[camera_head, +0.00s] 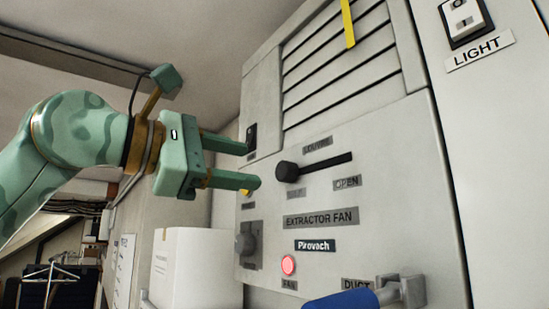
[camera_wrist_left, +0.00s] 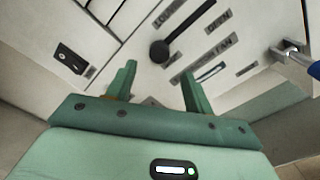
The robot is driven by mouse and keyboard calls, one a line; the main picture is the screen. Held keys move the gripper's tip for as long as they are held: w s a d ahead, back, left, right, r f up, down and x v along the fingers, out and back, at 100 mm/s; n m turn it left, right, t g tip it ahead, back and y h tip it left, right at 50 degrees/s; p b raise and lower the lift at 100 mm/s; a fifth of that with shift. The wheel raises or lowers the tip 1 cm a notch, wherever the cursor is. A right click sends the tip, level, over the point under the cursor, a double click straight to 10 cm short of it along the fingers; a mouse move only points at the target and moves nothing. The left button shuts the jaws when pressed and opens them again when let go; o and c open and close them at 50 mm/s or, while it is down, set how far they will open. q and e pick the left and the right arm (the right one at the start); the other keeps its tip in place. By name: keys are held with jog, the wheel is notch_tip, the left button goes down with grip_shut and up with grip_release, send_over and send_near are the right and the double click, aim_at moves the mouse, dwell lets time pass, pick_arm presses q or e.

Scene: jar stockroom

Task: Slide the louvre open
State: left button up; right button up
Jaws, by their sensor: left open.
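The louvre control is a round black knob (camera_head: 287,171) at the left end of a dark slot (camera_head: 328,162) in the grey panel. A LOUVRE label is above it and an OPEN label (camera_head: 347,183) is by the slot's right end. My left gripper (camera_head: 252,166) is open and empty, its two fingers pointing at the panel just left of the knob. In the left wrist view, the knob (camera_wrist_left: 159,51) shows beyond the gap between the fingertips (camera_wrist_left: 158,72), apart from them. The louvre slats (camera_head: 345,70) are above. My right gripper is out of view.
A black switch (camera_head: 251,134) is close to the upper finger. A white box (camera_head: 195,270) stands at lower left. A LIGHT switch (camera_head: 465,20) is at upper right.

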aim_at(283, 172)
pick_arm(q)
jog(key=p+x, duration=0.2)
jog(key=x, duration=0.5)
jog(key=shift+a, duration=0.1)
grip_shut()
jog(key=shift+s+f, duration=0.1)
jog(key=shift+s, duration=0.15)
jog(key=s+d+b, duration=0.1)
jog(key=s+d, duration=0.1)
jog(key=s+d+b, duration=0.2)
jog(key=s, duration=0.1)
jog(key=s+d+b, duration=0.2)
jog(key=s, duration=0.1)
jog(key=shift+w, duration=0.1)
